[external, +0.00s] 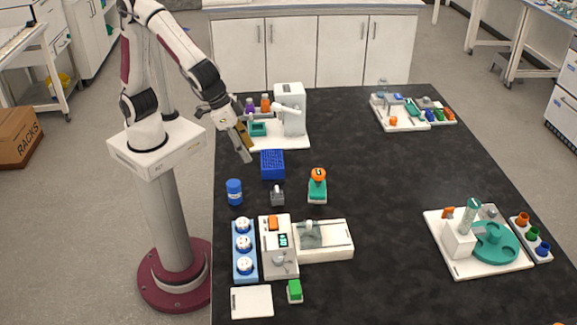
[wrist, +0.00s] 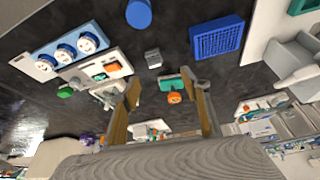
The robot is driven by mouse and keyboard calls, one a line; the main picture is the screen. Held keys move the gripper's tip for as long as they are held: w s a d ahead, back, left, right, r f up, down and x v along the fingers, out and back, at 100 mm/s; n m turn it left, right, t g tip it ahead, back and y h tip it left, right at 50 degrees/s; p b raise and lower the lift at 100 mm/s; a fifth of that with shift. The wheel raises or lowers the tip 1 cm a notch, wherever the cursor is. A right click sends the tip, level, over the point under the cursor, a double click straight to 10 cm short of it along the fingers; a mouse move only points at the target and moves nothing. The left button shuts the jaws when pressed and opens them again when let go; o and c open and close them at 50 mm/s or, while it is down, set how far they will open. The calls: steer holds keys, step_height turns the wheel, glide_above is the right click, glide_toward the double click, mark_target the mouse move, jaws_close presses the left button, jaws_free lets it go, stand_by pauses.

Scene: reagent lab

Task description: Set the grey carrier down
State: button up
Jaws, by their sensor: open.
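A small grey block-like thing (external: 278,195), which looks like the grey carrier, stands on the black bench between the blue canister and the teal-and-orange device. It also shows in the wrist view (wrist: 153,59), upper middle, beyond my fingers. My gripper (external: 245,148) is open and empty, above the bench's left edge, up and to the left of the grey thing and apart from it. In the wrist view my two tan-padded fingers (wrist: 168,94) are spread wide, with nothing held between them.
A blue rack (external: 272,164), a blue canister (external: 234,192) and a teal-and-orange device (external: 317,186) stand around the grey thing. A white machine (external: 290,110) stands behind my gripper. White instruments (external: 279,248) fill the near left. The bench middle (external: 385,175) is clear.

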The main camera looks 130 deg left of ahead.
steer(key=s+d+r+m+h, duration=0.1)
steer(key=s+d+r+m, duration=0.1)
steer(key=s, duration=0.6)
steer(key=s+d+r+m+t+h, duration=0.1)
steer(key=s+d+r+m, duration=0.1)
steer(key=s, duration=0.7)
steer(key=s+d+r+m+t, duration=0.1)
steer(key=s+d+r+m, duration=0.1)
steer(key=s, duration=0.7)
step_height(320, 180, up, 2)
steer(key=shift+r+m+h, duration=0.15)
steer(key=shift+m+h, duration=0.25)
steer(key=shift+m, duration=0.4)
